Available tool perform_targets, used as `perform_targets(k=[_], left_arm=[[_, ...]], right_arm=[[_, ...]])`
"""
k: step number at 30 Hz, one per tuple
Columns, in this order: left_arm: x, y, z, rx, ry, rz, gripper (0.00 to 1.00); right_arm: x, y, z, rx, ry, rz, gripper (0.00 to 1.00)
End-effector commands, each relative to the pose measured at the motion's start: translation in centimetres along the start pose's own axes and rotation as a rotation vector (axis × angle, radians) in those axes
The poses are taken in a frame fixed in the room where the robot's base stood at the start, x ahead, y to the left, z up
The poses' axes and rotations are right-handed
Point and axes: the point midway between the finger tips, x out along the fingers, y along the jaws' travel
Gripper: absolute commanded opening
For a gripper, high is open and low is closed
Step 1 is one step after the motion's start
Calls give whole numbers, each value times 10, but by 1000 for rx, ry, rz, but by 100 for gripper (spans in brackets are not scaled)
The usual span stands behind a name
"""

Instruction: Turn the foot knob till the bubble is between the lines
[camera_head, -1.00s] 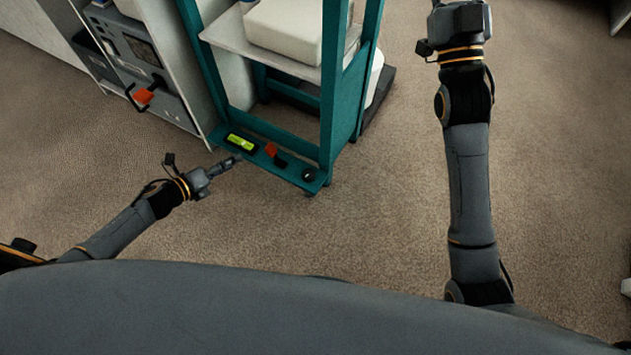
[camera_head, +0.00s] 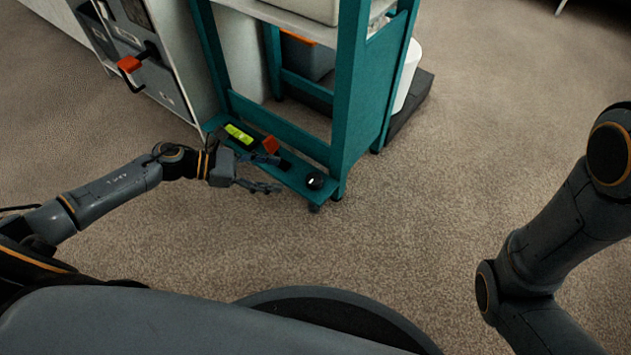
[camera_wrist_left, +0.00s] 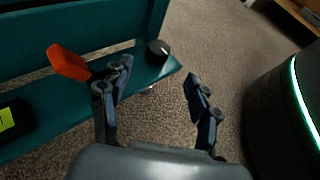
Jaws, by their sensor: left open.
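The foot knob (camera_head: 316,181) is a small black knob with a white mark, on the right end of the teal lower ledge (camera_head: 297,178). It also shows in the left wrist view (camera_wrist_left: 158,48), beyond my fingers. The yellow-green bubble level (camera_head: 239,134) sits in a dark housing at the ledge's left; the bubble is too small to place against the lines. In the left wrist view only the level's edge (camera_wrist_left: 6,119) shows. My left gripper (camera_head: 272,174) is open and empty, left of the knob and apart from it. My right gripper is out of view.
A red-orange lever (camera_head: 270,145) stands on the ledge between level and knob, close to my left fingers. A grey cabinet with a red handle (camera_head: 129,64) is at the left. A white container (camera_head: 408,75) stands behind the frame. Carpet in front is free.

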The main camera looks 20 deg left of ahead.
Motion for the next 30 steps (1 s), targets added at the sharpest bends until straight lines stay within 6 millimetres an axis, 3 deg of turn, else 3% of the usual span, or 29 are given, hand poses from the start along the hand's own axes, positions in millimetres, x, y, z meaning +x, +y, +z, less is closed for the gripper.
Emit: perform_targets(k=[1, 9, 15, 29, 30], left_arm=[[14, 0, -4, 3, -4, -2, 61], [72, 0, -4, 1, -4, 0, 61], [100, 1, -2, -2, -3, 2, 61], [111, 1, 0, -4, -1, 2, 61], [111, 1, 0, -4, -1, 2, 53]], right_arm=[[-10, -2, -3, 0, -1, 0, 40], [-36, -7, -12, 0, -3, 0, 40], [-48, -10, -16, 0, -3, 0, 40], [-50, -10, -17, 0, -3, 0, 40], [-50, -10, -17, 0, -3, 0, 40]])
